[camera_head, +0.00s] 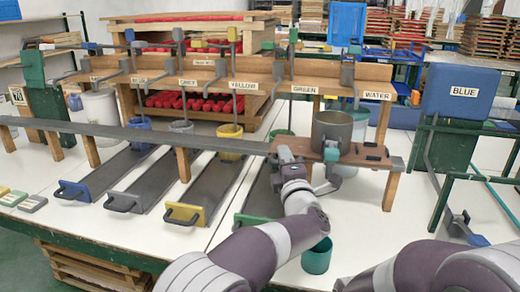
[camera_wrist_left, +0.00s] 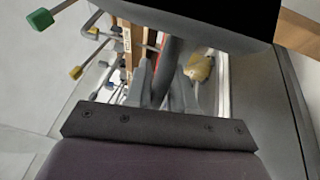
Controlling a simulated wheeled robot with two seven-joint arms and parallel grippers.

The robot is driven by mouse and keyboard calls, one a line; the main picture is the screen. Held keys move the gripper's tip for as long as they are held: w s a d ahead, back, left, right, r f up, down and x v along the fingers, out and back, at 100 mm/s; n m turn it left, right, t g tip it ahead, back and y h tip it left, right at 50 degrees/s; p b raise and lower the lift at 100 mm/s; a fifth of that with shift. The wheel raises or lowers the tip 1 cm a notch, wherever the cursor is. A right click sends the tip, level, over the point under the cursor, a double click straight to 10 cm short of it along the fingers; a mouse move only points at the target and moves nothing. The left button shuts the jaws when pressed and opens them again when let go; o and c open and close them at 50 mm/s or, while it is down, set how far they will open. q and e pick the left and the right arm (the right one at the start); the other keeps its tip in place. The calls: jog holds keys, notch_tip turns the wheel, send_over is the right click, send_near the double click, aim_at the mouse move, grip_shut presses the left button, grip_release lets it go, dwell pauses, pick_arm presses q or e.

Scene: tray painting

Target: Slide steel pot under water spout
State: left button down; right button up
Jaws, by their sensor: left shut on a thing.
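The steel pot (camera_head: 332,132) is a grey open cylinder standing upright at the right end of the raised rail, in front of the WATER label (camera_head: 377,96). Its near side faces my left gripper (camera_head: 326,168). In the left wrist view, the fingers (camera_wrist_left: 168,82) are closed around a dark bar, which looks like the pot's handle, below a large dark shape. The fingertips are partly hidden in the head view. The water spout (camera_head: 352,72) comes down behind and slightly right of the pot. My right gripper is out of view.
A long grey rail (camera_head: 150,134) runs left from the brown end board (camera_head: 366,155). Several buckets hang behind it, including a yellow one (camera_head: 229,141). A green cup (camera_head: 317,256) stands below on the white table. A blue tank (camera_head: 460,90) stands at right.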

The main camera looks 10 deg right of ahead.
aim_at(307, 158)
pick_arm(q)
jog(key=shift+s+d+r+p, duration=0.2)
jog(key=shift+s+d+p, duration=0.1)
jog(key=shift+d, duration=0.5)
jog(key=shift+s+d+r+p, duration=0.15)
jog(key=shift+s+d, duration=0.15)
jog(key=shift+d, duration=0.5)
jog(key=shift+s+d+r+p, duration=0.2)
jog(key=shift+s+d+p, duration=0.1)
jog(key=shift+d, duration=0.5)
jog(key=c, duration=1.1)
grip_release()
jog(key=shift+d, duration=0.1)
jog(key=shift+c, duration=0.2)
jog(key=shift+s+f, duration=0.1)
jog(key=shift+f, duration=0.1)
jog(key=shift+f, duration=0.2)
